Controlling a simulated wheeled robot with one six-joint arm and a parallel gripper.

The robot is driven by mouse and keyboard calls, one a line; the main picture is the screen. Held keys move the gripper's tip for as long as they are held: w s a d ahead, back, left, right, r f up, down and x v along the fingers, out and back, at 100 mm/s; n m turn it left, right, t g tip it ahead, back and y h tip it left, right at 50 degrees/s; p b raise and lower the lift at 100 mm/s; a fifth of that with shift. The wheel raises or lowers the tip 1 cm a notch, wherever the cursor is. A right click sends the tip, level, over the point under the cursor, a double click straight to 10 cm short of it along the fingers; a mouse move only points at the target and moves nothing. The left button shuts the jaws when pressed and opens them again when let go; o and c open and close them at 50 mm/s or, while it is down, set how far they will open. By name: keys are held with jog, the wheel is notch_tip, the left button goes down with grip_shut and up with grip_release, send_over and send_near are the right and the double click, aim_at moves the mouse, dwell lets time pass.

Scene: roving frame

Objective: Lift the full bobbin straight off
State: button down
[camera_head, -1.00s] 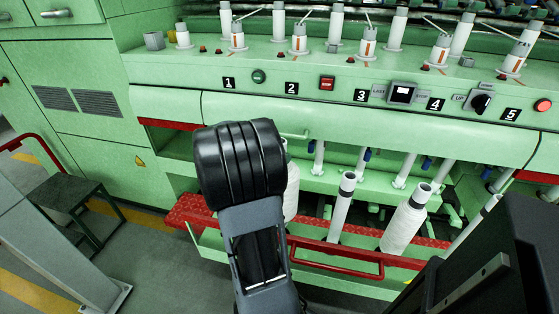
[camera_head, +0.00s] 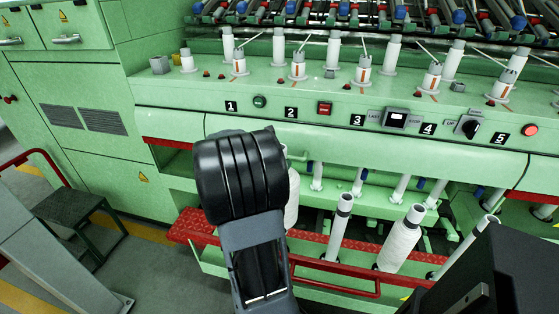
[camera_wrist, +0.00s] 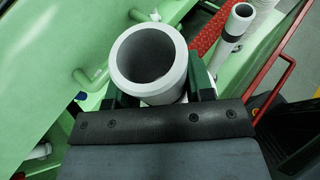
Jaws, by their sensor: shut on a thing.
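The full bobbin (camera_head: 293,203) is white and mostly hidden behind my arm in the head view. In the wrist view the hollow round top of its white tube (camera_wrist: 181,62) faces the camera. My gripper (camera_wrist: 156,93) is shut on it, with one dark green finger on each side of the tube. In the head view my wrist hides the fingers. The bobbin looks close to upright. Its lower end shows beside my arm above the red tread; I cannot tell whether it still touches its spindle.
A thin, nearly bare tube (camera_head: 340,229) and another wound bobbin (camera_head: 400,243) stand to the right. A red rail (camera_head: 335,284) runs in front. The green machine's numbered panel (camera_head: 350,112) overhangs behind. A dark stool (camera_head: 70,207) stands at left on open floor.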

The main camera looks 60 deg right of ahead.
notch_tip(320, 180, up, 14)
jog(key=p, duration=1.2)
dwell(0.5)
dwell(0.6)
